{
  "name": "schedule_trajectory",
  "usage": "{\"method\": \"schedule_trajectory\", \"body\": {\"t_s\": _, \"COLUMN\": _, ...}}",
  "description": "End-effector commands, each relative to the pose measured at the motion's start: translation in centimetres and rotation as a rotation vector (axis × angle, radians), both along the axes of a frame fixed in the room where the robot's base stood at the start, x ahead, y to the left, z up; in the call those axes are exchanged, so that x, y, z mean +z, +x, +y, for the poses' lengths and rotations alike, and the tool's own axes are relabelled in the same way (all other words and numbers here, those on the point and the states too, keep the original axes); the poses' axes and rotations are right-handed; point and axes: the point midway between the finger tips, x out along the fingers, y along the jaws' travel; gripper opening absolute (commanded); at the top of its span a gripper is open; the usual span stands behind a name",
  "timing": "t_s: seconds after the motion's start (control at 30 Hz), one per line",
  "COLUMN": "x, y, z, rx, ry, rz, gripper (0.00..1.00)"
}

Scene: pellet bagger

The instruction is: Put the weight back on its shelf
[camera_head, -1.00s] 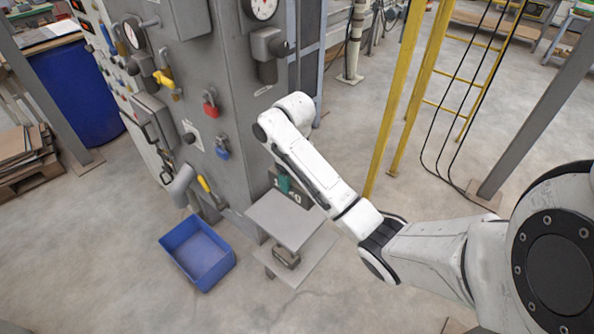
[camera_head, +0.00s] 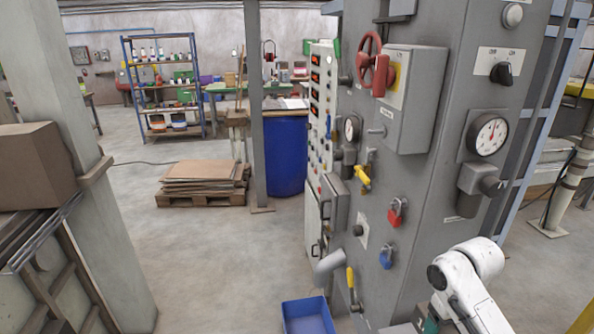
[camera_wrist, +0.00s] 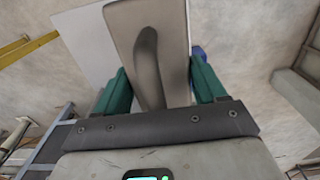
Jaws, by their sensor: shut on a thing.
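The weight (camera_wrist: 174,35), a grey-brown block with a dark curved handle or slot, fills the upper middle of the wrist view. My gripper (camera_wrist: 158,70) has its teal fingers on either side of it and is shut on it. In the head view only a small teal part of my gripper (camera_head: 430,325) shows at the bottom edge, and the weight is out of sight. A pale flat panel (camera_wrist: 82,35), perhaps a shelf, lies behind the weight in the wrist view. A light-grey shelf edge (camera_head: 398,328) just shows at the bottom of the head view.
The grey machine column (camera_head: 420,190) stands close, with a red padlock (camera_head: 396,213), a blue padlock (camera_head: 386,257) and a yellow-handled lever (camera_head: 351,284). A blue bin (camera_head: 307,317) sits on the floor beside it. Open floor lies left, before the cardboard pallet (camera_head: 203,180).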

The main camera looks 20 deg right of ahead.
Motion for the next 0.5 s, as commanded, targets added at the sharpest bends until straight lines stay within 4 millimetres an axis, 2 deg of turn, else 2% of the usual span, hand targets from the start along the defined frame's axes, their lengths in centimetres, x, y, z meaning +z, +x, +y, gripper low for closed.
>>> {"method": "schedule_trajectory", "body": {"t_s": 0.17, "x": -1.9, "y": 2.1, "z": 3.7, "rx": 0.035, "ry": 0.007, "rz": -0.014, "gripper": 0.0}}
{"method": "schedule_trajectory", "body": {"t_s": 0.3, "x": -4.2, "y": 3.9, "z": 8.1, "rx": 0.067, "ry": 0.013, "rz": -0.023, "gripper": 0.0}}
{"method": "schedule_trajectory", "body": {"t_s": 0.5, "x": -7.6, "y": 5.4, "z": 14.9, "rx": 0.117, "ry": 0.018, "rz": -0.027, "gripper": 0.0}}
